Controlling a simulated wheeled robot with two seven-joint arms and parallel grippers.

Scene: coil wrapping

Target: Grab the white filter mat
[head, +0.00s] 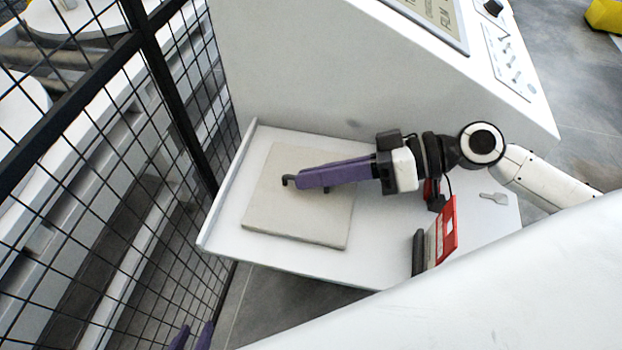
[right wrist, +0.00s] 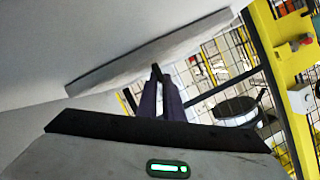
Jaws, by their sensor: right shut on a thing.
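The white filter mat (head: 300,222) is a flat, off-white square slab at the white shelf in the head view. My right gripper (head: 290,181) reaches across it from the right, its purple fingers close together with dark tips. It is shut on the mat; the exact grip is hard to see. In the right wrist view a pale slab (right wrist: 130,62), which looks like the mat, lies beyond the fingertips (right wrist: 157,72). My left gripper (head: 192,338) shows only as two purple fingertips, apart, at the bottom left of the head view. I see nothing between them.
The white shelf (head: 300,262) has a raised left rim. A red-and-black tool (head: 438,240) and a small grey flat tool (head: 494,198) lie at its right. A black mesh fence (head: 110,170) stands at the left. A white machine with a control panel (head: 515,60) stands behind.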

